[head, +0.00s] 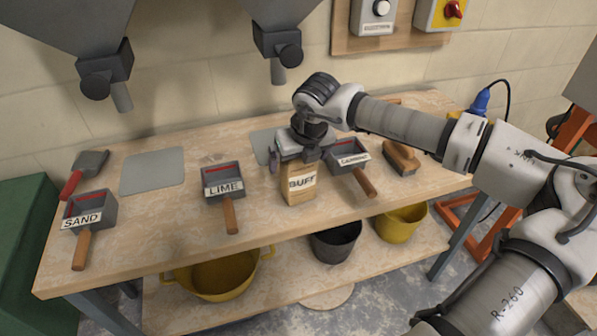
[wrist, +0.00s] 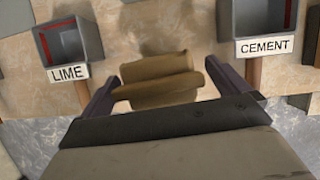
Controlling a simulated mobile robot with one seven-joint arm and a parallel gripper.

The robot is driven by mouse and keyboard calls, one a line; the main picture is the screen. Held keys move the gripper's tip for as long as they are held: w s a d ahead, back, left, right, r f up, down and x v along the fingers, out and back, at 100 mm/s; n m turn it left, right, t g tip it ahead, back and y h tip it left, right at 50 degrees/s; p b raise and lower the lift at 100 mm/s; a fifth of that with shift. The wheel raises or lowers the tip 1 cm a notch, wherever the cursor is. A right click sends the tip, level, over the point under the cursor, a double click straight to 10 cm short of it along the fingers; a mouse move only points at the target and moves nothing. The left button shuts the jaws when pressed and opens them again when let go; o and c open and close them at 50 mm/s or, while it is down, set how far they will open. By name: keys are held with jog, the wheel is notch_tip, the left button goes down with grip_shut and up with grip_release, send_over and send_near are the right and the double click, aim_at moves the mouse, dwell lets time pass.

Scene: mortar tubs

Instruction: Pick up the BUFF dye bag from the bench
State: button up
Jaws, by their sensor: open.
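The BUFF dye bag (head: 299,190), a tan paper bag with a white BUFF label, stands upright on the bench (head: 178,233) between the LIME and CEMENT scoops. My gripper (head: 293,159) is above it, pointing down, with its jaws open. In the wrist view the folded tan top of the bag (wrist: 157,82) lies between the two spread fingers (wrist: 163,88). The right finger looks very close to the bag's top edge; I cannot tell whether it touches.
The LIME scoop (head: 222,172) is left of the bag, the CEMENT scoop (head: 349,147) close on its right. The SAND scoop (head: 92,207) and a red-handled trowel (head: 88,166) lie far left. A wooden brush or float (head: 401,158) is right. Hoppers (head: 105,70) hang above.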

jog(key=shift+x, duration=1.25)
jog(key=shift+r, duration=0.1)
jog(key=c, duration=1.6)
